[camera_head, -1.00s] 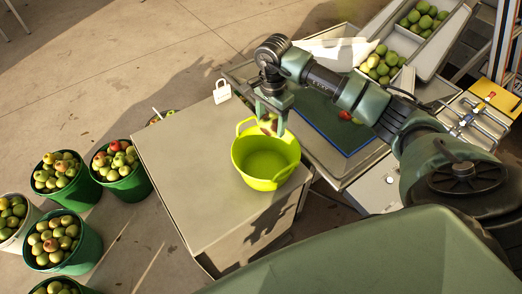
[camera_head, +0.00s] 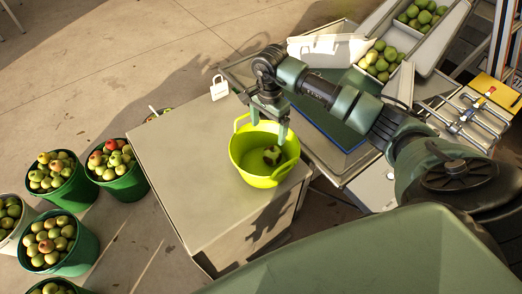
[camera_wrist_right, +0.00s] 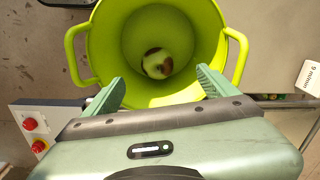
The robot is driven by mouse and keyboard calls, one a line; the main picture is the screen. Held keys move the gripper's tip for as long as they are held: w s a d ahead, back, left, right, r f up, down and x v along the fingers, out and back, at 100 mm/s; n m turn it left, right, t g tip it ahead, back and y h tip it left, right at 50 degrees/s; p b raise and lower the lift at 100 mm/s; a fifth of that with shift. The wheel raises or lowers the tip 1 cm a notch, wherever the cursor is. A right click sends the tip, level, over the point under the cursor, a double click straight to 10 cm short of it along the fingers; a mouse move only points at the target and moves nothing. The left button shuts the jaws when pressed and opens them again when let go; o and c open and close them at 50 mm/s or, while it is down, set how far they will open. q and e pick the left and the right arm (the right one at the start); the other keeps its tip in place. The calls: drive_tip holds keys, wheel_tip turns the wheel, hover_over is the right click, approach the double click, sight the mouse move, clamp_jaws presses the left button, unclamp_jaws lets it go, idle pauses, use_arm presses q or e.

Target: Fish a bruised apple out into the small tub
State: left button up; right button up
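A lime-green tub (camera_head: 250,176) with two handles stands upright on a grey cabinet top. A green apple with dark brown bruising (camera_head: 271,155) lies inside the tub on its floor. In the right wrist view the apple (camera_wrist_right: 157,63) sits near the middle of the tub (camera_wrist_right: 90,45), below and apart from the fingers. My right gripper (camera_head: 269,117) is above the tub's rim, its fingers spread and empty; they also show spread in the right wrist view (camera_wrist_right: 160,92). My left gripper is not in view.
The grey cabinet (camera_head: 190,185) has free room around the tub. Green buckets of apples (camera_head: 120,183) stand on the floor at left. A white tag (camera_head: 219,88) is behind the tub. Troughs with green apples (camera_head: 380,62) are at upper right, beside the press table.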

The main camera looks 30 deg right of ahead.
drive_tip(key=shift+r, duration=0.1)
wheel_tip(320, 180, up, 8)
drive_tip(key=b, duration=0.2)
drive_tip(key=shift+f+b, duration=0.2)
drive_tip(key=shift+b, duration=0.2)
